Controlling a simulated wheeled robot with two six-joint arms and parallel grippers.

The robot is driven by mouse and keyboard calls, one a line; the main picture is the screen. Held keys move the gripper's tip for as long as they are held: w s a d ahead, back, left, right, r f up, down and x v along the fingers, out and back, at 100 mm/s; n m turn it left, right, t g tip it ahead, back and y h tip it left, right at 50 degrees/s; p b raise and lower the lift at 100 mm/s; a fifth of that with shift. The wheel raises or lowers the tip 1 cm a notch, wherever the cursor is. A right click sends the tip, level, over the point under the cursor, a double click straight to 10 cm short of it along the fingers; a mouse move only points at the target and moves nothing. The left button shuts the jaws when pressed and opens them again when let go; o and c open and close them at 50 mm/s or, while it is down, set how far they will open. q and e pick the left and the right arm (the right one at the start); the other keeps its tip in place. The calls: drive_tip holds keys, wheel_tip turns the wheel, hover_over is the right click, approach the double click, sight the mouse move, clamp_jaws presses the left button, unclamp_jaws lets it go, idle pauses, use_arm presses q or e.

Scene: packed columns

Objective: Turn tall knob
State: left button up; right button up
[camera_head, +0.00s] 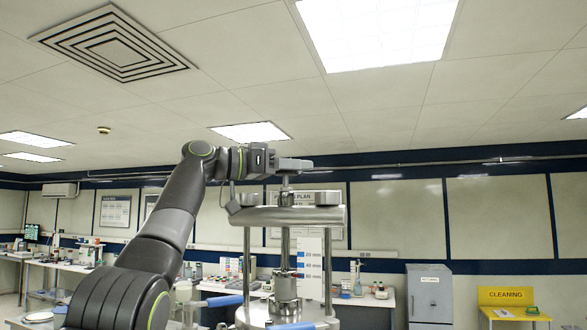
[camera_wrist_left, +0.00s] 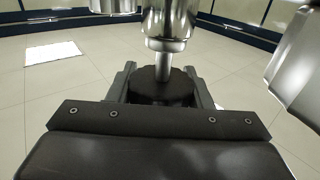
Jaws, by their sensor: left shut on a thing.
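The tall knob is a dark round cap (camera_wrist_left: 162,88) on a narrow metal stem (camera_wrist_left: 164,57) in the left wrist view. My left gripper (camera_wrist_left: 163,90) is shut on this knob, with one finger on each side of it. In the head view my left gripper (camera_head: 290,164) reaches from the left over the top of the steel packed column, whose upper plate (camera_head: 285,216) lies just below it. The knob is mostly hidden by the gripper there, and the stem (camera_head: 285,186) shows under it. My right gripper is not in view.
Upright steel rods (camera_head: 246,265) and a white scale with blue marks (camera_head: 309,266) stand under the plate. Blue handles (camera_head: 224,301) show low on the column. Lab benches, a grey cabinet (camera_head: 429,293) and a yellow cleaning station (camera_head: 506,297) are farther back.

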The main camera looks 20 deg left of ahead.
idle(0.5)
use_arm(q)
drive_tip(key=o, duration=1)
drive_tip(key=shift+s+a, duration=0.15)
drive_tip(key=shift+a, duration=0.1)
drive_tip(key=b+v, duration=0.2)
drive_tip(key=v, duration=0.2)
drive_tip(key=shift+s+a+f+b, duration=0.15)
drive_tip(key=shift+a+f+b, duration=0.05)
drive_tip(key=shift+a+b, duration=0.1)
drive_tip(key=b+v, duration=0.1)
drive_tip(key=v, duration=0.5)
drive_tip(key=b+v, duration=0.1)
drive_tip(key=v, duration=0.5)
drive_tip(key=shift+s+a+r, duration=0.1)
drive_tip(key=shift+a+r, duration=0.05)
drive_tip(key=shift+r, duration=0.1)
